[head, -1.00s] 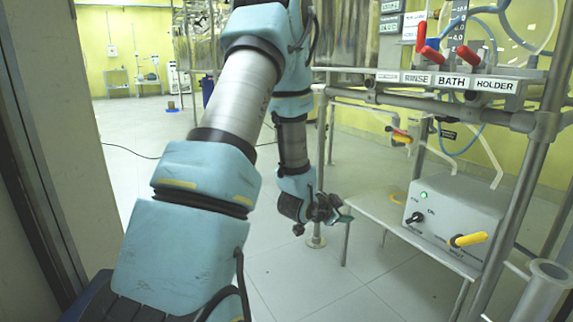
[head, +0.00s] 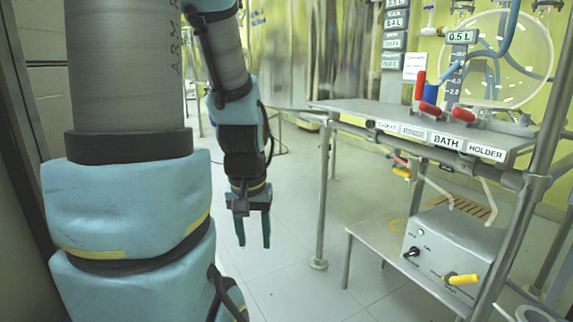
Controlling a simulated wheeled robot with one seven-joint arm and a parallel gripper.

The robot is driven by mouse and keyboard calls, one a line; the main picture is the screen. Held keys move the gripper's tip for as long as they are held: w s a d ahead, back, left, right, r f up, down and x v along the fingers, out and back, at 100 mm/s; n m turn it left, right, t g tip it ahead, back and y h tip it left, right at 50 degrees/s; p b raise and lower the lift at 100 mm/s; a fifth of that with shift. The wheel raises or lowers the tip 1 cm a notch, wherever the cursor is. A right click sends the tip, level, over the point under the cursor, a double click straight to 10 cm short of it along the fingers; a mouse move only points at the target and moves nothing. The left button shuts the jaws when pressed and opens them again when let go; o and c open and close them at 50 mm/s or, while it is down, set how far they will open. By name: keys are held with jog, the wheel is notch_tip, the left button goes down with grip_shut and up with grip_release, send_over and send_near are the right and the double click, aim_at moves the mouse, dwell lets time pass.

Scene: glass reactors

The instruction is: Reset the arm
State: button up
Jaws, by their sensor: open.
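My gripper (head: 254,232) hangs from my arm near the middle of the head view, with its fingers pointing down over the pale tiled floor. Its two green fingers are apart, with nothing between them. It is to the left of the metal bench frame and touches nothing that I can see. My arm is blue and grey and fills much of the left side of the view, hiding what is behind it.
A metal bench (head: 375,110) labelled "BATH" and "HOLDER" stands at the right, with red-handled parts on it. Below it, a grey control box (head: 450,243) with a yellow handle (head: 461,279) rests on a low shelf (head: 375,262). Floor (head: 290,205) left of the bench is clear.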

notch_tip(320, 180, up, 33)
jog(key=p, duration=3.1)
jog(key=shift+w, duration=0.1)
